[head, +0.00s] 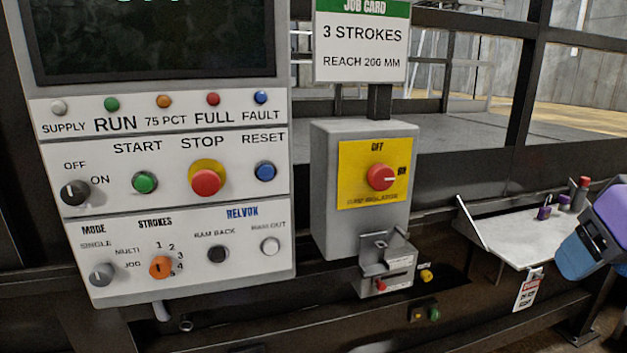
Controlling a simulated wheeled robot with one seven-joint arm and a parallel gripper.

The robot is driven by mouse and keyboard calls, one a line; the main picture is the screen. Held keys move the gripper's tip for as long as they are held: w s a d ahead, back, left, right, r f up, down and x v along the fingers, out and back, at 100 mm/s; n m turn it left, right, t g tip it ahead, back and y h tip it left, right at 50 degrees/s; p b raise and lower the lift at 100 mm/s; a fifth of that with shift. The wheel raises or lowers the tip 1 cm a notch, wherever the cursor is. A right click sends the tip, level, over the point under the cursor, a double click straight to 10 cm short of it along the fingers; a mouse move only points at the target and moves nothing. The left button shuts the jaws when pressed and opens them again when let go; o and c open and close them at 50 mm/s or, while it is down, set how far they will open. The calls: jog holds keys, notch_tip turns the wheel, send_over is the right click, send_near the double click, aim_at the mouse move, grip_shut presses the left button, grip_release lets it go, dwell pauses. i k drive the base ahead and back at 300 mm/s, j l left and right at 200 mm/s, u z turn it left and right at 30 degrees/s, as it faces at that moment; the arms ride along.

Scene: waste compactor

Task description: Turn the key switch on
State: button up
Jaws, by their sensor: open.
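The key switch (75,193) is a round black and silver knob at the left end of the middle row on the grey control panel (215,265). OFF is printed above it to the left and ON to its upper right. A pale mark shows on its left side, but it is too small to tell its setting for sure. Part of my arm, purple and blue, shows at the right edge, far from the key switch. My gripper's fingers are not in view.
Right of the key switch are the green start button (145,182), red stop button (206,182) and blue reset button (265,171). A grey isolator box (330,190) with a red knob (381,177) stands out right of the panel. A pale shelf (510,235) holds small items.

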aim_at(76, 193)
jog(key=u, duration=1.25)
